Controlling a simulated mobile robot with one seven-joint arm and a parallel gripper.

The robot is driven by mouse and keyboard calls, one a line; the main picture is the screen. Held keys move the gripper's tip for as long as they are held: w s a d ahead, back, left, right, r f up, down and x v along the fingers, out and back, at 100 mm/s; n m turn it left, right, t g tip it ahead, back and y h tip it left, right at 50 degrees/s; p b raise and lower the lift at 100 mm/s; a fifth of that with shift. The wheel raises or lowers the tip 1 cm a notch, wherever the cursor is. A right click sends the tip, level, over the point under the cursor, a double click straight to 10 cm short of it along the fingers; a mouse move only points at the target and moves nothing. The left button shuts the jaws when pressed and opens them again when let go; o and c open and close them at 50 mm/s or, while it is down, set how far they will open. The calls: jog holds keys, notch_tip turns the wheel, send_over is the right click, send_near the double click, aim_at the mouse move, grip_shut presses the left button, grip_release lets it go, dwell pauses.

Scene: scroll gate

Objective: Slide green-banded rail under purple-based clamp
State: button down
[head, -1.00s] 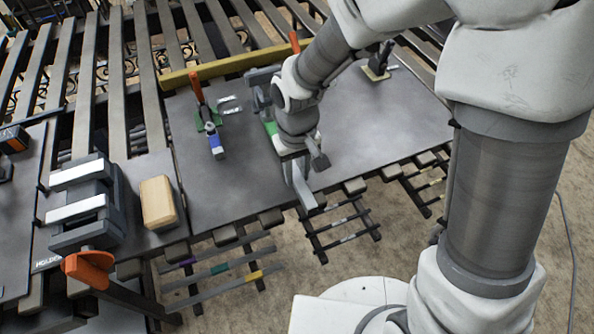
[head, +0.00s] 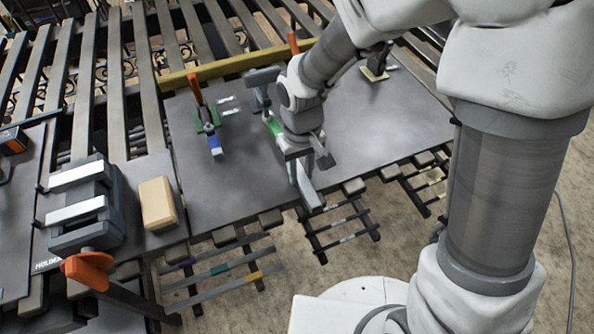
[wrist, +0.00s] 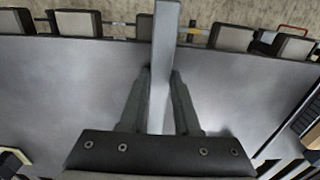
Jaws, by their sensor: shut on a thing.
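My gripper (head: 303,182) is shut on a grey rail, above the dark work board. The rail's near end (head: 312,198) sticks out past the fingers toward the board's front edge. A green band (head: 275,127) shows on its far side, left of my wrist. In the wrist view the rail (wrist: 166,40) runs up between the gripper fingers (wrist: 160,80). A grey clamp (head: 262,82) stands behind my arm; its base is hidden, so I cannot tell whether it is purple. The rail's far end is also hidden.
A green-based clamp (head: 208,121) with an orange handle and blue tip stands left. A yellow-based clamp (head: 375,73) stands back right. A yellow bar (head: 225,66) borders the board (head: 235,180). A wooden block (head: 157,203) and a vise (head: 85,205) are at left.

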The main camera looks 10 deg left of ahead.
aim_at(352, 163)
jog(key=shift+w+d+p, duration=0.35)
jog(key=shift+w+d, duration=0.8)
jog(key=shift+d, duration=0.7)
jog(key=shift+w+d+p, duration=0.4)
jog(key=shift+w+d, duration=0.7)
jog(key=shift+d, duration=0.75)
jog(key=shift+w+d+p, duration=0.35)
jog(key=shift+w+d, duration=0.8)
jog(key=shift+d, duration=0.7)
jog(key=c, duration=0.5)
grip_release()
jog(key=shift+c, duration=0.2)
notch_tip(352, 163, up, 18)
jog(key=p, duration=0.2)
jog(key=shift+f, duration=0.25)
jog(key=s+d+r+m+t, duration=0.2)
jog(key=s+d+r+m, duration=0.1)
jog(key=s, duration=0.5)
jog(key=s+d+r+m+t, duration=0.3)
jog(key=s+d+r, duration=0.2)
jog(key=s, duration=0.3)
jog(key=shift+d+r+t, duration=0.15)
jog(key=shift+r+t, duration=0.15)
jog(key=shift+r, duration=0.35)
